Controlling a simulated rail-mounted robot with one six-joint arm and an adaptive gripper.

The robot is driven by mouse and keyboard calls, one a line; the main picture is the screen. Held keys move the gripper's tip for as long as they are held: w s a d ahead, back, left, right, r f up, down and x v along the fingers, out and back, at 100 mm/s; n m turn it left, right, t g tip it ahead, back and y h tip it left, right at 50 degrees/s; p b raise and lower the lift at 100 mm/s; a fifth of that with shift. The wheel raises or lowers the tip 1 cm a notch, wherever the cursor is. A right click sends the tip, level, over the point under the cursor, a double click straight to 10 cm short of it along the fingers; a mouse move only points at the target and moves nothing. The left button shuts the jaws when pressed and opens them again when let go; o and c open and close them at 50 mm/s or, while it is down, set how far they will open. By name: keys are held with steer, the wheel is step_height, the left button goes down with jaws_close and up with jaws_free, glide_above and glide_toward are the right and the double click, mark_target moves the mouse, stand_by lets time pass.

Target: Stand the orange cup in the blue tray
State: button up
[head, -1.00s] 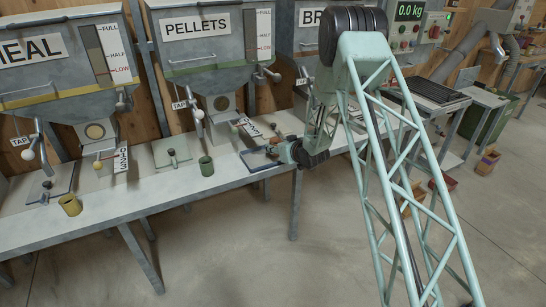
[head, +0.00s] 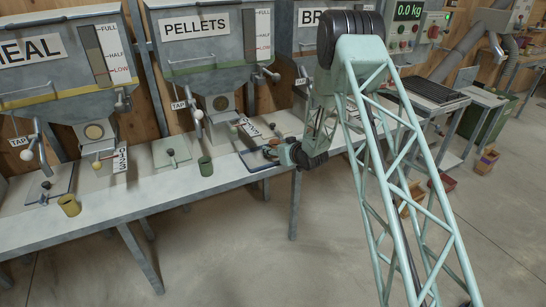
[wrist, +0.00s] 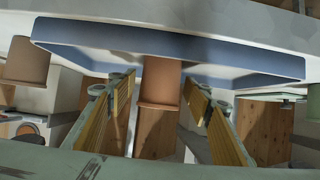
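The blue tray (wrist: 225,62) spans the top of the wrist view, which appears upside down. The orange cup (wrist: 161,82) shows there against the tray's wall, upright, with its base seemingly at the tray floor. My gripper (wrist: 160,90) has one finger on each side of the cup, with narrow gaps showing beside it, so the fingers look open around it. In the head view my gripper (head: 283,153) is low at the tray (head: 252,161) on the bench. Only a little of the orange cup (head: 269,153) shows there.
A green cup (head: 206,166) and a yellow cup (head: 69,205) stand on the bench (head: 180,193) to the left. Hopper outlets and tap levers (head: 198,116) hang above its back side. A brown cup-like object (wrist: 27,62) shows at left in the wrist view.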

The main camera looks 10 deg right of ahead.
steer(key=shift+o, duration=0.2)
steer(key=v, duration=1.2)
stand_by(0.4)
steer(key=shift+r, duration=0.1)
steer(key=s+d+r+g+h, duration=0.15)
steer(key=s+r, duration=0.25)
steer(key=r, duration=0.4)
steer(key=s+d+r+h, duration=0.2)
steer(key=s+d+r, duration=0.1)
steer(key=r, duration=0.5)
steer(key=s+d+r+m+g+h, duration=0.1)
steer(key=s+d+r+m+g, duration=0.1)
steer(key=s+r, duration=1.35)
steer(key=s+a+r+m+g, duration=0.1)
steer(key=s+r+g, duration=0.1)
steer(key=s, duration=2.1)
steer(key=s+a+r+m+g, duration=0.1)
steer(key=s+r+g, duration=0.1)
steer(key=s, duration=2.2)
steer(key=shift+s+a+r+p, duration=0.2)
steer(key=shift+a+r+p, duration=0.15)
steer(key=shift+r, duration=0.55)
